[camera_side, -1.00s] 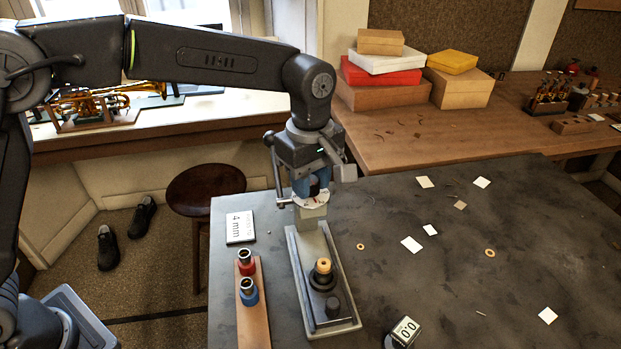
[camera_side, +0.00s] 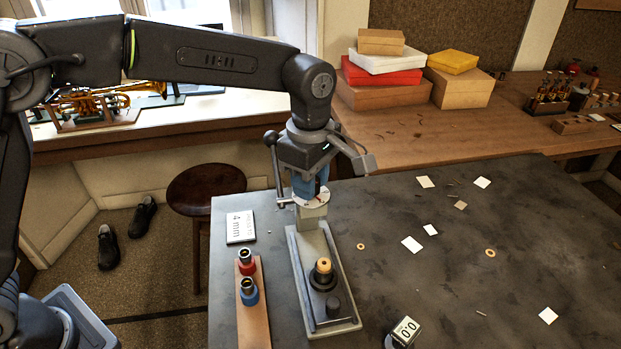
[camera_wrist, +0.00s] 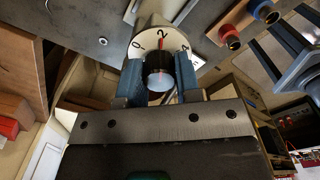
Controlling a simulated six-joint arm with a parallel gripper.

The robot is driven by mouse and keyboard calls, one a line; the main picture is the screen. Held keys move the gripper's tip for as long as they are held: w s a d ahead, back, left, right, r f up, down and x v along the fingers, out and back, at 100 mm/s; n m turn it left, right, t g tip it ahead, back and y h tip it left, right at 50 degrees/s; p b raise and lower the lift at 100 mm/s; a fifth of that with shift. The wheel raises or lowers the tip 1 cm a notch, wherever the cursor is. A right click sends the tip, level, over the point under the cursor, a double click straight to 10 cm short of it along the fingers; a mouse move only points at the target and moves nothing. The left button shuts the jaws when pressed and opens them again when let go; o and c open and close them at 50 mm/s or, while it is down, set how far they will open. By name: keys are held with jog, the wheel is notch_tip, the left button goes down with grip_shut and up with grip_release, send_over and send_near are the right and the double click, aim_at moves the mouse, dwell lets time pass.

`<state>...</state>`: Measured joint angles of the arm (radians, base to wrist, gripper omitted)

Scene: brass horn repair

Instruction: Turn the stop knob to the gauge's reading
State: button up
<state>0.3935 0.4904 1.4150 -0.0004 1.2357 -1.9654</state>
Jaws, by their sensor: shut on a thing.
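My gripper (camera_side: 309,186) points down with its blue fingers shut on the dark stop knob, which shows between them in the wrist view (camera_wrist: 158,74). The knob sits over a pale dial (camera_wrist: 150,42) marked 0, 2 and 4, with a red mark at about the 2. The dial (camera_side: 311,199) tops a block at the far end of a grey fixture (camera_side: 297,258). The gauge (camera_side: 404,331) stands at the bottom edge of the side view, cut off, and its display reads 0.0. A white card (camera_side: 240,227) left of the fixture reads 4 mm; its smaller line is unclear.
A wooden strip (camera_side: 255,325) with a red-collared piece (camera_side: 246,262) and a blue-collared piece (camera_side: 248,291) lies left of the fixture. A dark post (camera_side: 323,280) with a tan ring stands on the fixture. Small white squares and rings lie scattered to the right, with open bench between.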

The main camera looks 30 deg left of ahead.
jog(key=shift+w+r, duration=0.1)
jog(key=shift+r, duration=0.05)
jog(key=o, duration=0.9)
notch_tip(320, 180, up, 14)
jog(key=shift+f, duration=0.15)
